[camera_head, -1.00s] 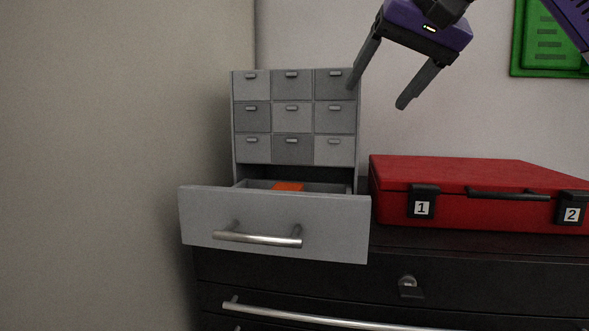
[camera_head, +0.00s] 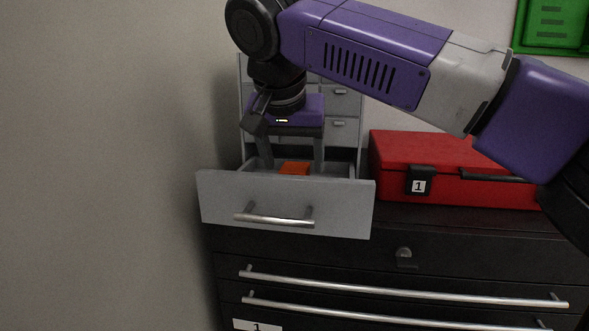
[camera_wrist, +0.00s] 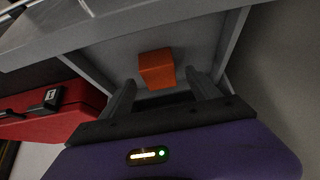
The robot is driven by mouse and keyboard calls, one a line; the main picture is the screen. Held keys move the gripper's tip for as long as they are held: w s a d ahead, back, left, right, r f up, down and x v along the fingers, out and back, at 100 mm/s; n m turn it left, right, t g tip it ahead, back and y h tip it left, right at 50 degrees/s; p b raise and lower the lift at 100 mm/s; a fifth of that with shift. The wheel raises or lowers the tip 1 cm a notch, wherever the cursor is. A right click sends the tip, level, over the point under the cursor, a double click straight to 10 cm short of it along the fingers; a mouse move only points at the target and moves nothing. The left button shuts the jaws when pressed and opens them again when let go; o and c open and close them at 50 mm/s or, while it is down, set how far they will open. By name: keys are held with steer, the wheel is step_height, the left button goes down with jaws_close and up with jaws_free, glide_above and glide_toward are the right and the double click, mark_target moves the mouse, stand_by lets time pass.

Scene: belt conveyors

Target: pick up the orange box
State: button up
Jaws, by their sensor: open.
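The orange box (camera_head: 295,168) lies inside the open drawer (camera_head: 285,197) of the grey cabinet, and only its upper part shows over the drawer front. In the wrist view the whole orange box (camera_wrist: 157,69) rests on the drawer floor, just beyond the fingertips. My gripper (camera_head: 291,165) points down over the drawer, its fingers apart on either side of the box in the head view. In the wrist view my gripper (camera_wrist: 158,82) is open and empty. How deep the fingertips reach is partly hidden by the drawer front.
A red case (camera_head: 445,190) stands right of the drawer, on a black tool chest (camera_head: 320,240) with long metal handles. The small-drawer cabinet (camera_head: 341,130) rises behind my gripper. A wall is close on the left. A green panel (camera_head: 552,30) hangs at upper right.

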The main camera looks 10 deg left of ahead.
mark_target(295, 167)
steer(key=shift+p+x, duration=0.35)
steer(key=shift+x, duration=1.15)
steer(key=shift+w+d, duration=0.1)
steer(key=shift+c, duration=0.2)
steer(key=c, duration=1.4)
steer(key=shift+r, duration=0.1)
steer(key=shift+c, duration=0.3)
steer(key=shift+r, duration=0.1)
